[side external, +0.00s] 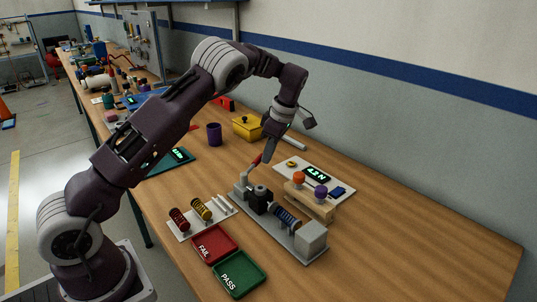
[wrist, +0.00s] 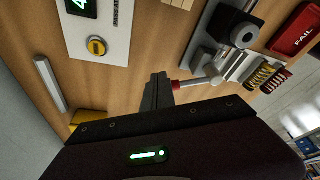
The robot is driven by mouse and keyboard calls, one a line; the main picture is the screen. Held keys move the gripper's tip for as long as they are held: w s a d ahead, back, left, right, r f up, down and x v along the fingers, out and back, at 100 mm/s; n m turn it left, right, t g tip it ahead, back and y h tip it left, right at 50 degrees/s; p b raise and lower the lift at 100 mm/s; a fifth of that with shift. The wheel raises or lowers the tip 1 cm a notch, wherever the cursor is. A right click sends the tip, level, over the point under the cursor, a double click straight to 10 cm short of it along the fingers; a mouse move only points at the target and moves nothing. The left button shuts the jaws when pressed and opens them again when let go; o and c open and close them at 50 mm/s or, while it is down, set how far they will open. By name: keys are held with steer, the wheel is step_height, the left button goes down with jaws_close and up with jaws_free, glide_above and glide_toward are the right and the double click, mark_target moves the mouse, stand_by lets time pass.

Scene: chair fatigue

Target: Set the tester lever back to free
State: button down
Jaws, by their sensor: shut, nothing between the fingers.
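The tester (side external: 275,228) is a long grey fixture in mid-table with a black block, a blue spring and a grey end block. Its lever (side external: 254,162) has a red grip and leans up at the tester's far left end. My gripper (side external: 268,154) points down right beside the red grip. In the wrist view, my shut, empty fingers (wrist: 157,92) are next to the lever's red tip (wrist: 176,85), with the grey rod running right. The lever is not between the fingers; whether they touch it I cannot tell.
A white panel with a display (side external: 316,174) and a wooden stand with orange and purple knobs (side external: 309,205) are to the right. A spring rack (side external: 190,226), red FAIL tray (side external: 214,258) and green PASS tray (side external: 239,289) are in front. A yellow box (side external: 246,129) and purple cup (side external: 214,141) stand behind.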

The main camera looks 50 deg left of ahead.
steer(key=shift+s+a, duration=0.1)
steer(key=shift+a, duration=0.1)
steer(key=w+d+r, duration=0.3)
steer(key=d+r, duration=0.3)
steer(key=r, duration=0.4)
steer(key=shift+d+r, duration=0.15)
steer(key=shift+d, duration=0.15)
